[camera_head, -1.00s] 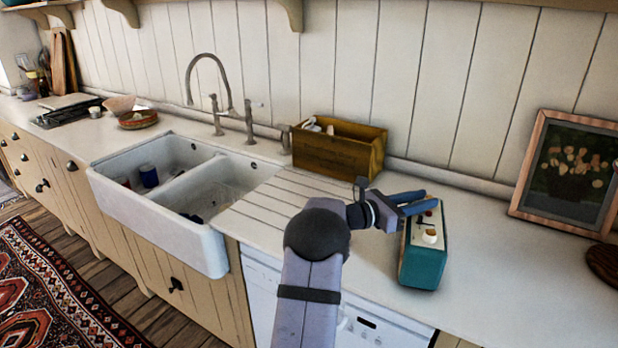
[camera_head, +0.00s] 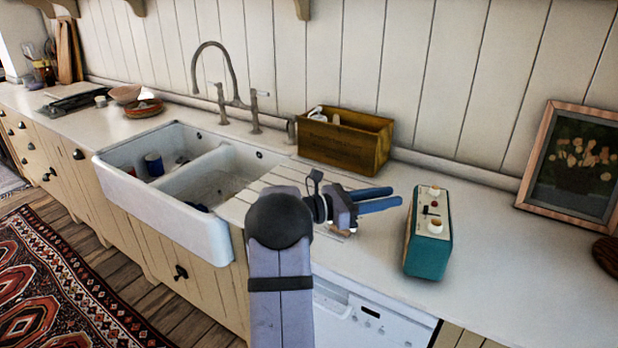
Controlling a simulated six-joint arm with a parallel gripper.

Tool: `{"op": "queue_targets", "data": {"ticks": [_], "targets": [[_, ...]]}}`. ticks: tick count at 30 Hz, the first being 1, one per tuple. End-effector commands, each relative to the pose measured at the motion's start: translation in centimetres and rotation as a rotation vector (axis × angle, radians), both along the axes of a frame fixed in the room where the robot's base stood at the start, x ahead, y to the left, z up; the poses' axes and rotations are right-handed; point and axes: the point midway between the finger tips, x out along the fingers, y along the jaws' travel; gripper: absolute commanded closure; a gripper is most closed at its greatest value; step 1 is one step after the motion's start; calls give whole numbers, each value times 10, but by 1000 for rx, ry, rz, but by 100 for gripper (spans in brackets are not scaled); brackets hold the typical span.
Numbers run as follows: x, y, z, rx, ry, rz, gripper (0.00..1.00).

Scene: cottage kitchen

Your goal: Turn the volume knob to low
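A teal box-shaped device (camera_head: 429,258) with a cream top panel stands on the counter to the right of my gripper. A large pale knob (camera_head: 435,226) sits near the front end of the panel, and a smaller pale knob (camera_head: 433,191) near the far end. A red button and a dark slider-like mark lie between them. No label is readable, so I cannot tell which knob is the volume. My gripper (camera_head: 397,195) has its two blue fingers apart with nothing between them. It points right, with its tips left of the device and apart from it.
A wooden crate (camera_head: 340,147) with items stands behind my gripper against the wall. A framed picture (camera_head: 577,165) leans at the right. The double sink (camera_head: 196,222) and tap (camera_head: 233,82) lie left. The counter (camera_head: 508,275) is clear right of the device.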

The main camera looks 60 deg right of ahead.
Motion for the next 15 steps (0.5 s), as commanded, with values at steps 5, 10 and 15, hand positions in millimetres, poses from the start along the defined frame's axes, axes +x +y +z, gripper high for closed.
{"op": "queue_targets", "data": {"ticks": [5,10,15], "targets": [[-2,-1,2,121,145,8,72],[-5,-4,4,249,304,17,72],[-7,-7,5,374,462,26,72]]}}
